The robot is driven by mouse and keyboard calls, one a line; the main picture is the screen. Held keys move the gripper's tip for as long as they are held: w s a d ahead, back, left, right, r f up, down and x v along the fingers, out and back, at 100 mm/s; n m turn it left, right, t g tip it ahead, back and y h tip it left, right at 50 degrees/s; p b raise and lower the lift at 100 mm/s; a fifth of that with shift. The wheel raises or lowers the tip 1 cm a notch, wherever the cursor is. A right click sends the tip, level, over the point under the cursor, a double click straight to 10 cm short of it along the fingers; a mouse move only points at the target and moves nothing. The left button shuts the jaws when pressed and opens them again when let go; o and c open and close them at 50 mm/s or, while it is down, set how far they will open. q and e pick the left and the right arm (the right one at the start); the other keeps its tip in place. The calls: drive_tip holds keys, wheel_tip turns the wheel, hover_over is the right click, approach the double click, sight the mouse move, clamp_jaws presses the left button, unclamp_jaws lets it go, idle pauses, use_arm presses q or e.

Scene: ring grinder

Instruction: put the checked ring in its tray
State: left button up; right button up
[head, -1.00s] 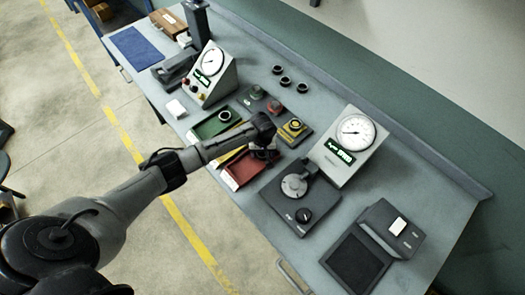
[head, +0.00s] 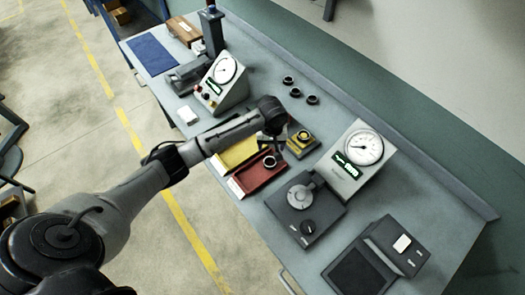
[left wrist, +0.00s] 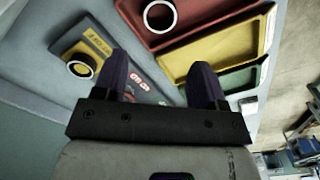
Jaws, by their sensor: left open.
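A dark ring with a pale centre (head: 270,161) lies in the red tray (head: 254,181), toward its far end; it also shows in the left wrist view (left wrist: 145,17). I cannot tell whether it is the checked ring. My left gripper (left wrist: 160,88) is open, with nothing between its fingers. In the head view the left gripper (head: 274,142) hangs just above and beyond the red tray's far end. The yellow tray (left wrist: 205,52) looks empty where visible. The green tray (left wrist: 240,78) is partly behind a finger and hidden by my arm in the head view. My right gripper is out of view.
A yellow-topped block with a ring (head: 303,136) stands right of the gripper. Several dark rings (head: 296,92) lie at the back. Dial gauges (head: 222,82) (head: 354,160) stand either side. A dark device with a knob (head: 305,205) sits in front of the right gauge.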

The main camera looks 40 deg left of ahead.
use_arm(q)
drive_tip(key=shift+r, duration=0.2)
drive_tip(key=s+d+f+m, duration=0.2)
drive_tip(key=s+d, duration=0.2)
drive_tip(key=s, duration=0.1)
drive_tip(key=s+d+f+m+t, duration=0.1)
drive_tip(key=s+d+f+m, duration=0.1)
drive_tip(key=s+d, duration=0.1)
drive_tip(key=s+d+f+m+h, duration=0.1)
drive_tip(key=s+d+f+m, duration=0.1)
drive_tip(key=s, duration=0.4)
drive_tip(key=shift+s+d+f+m, duration=0.2)
drive_tip(key=shift+d+f, duration=0.1)
drive_tip(key=shift+d, duration=0.35)
drive_tip(key=shift+s+d+f+m, duration=0.15)
drive_tip(key=shift+d+f, duration=0.15)
drive_tip(key=shift+d, duration=0.35)
drive_tip(key=s+r+m+t, duration=0.1)
drive_tip(key=s+r+m, duration=0.1)
drive_tip(key=s, duration=0.6)
drive_tip(key=s+r+m+t, duration=0.1)
drive_tip(key=s+r+m, duration=0.1)
drive_tip(key=s, duration=0.7)
drive_tip(key=shift+r+t+y, duration=0.25)
drive_tip(key=shift+t+y, duration=0.05)
drive_tip(key=shift+y, duration=0.1)
drive_tip(key=shift+r, duration=0.1)
wheel_tip(320, 180, up, 16)
drive_tip(key=p, duration=1.6)
drive_tip(key=shift+r, duration=0.15)
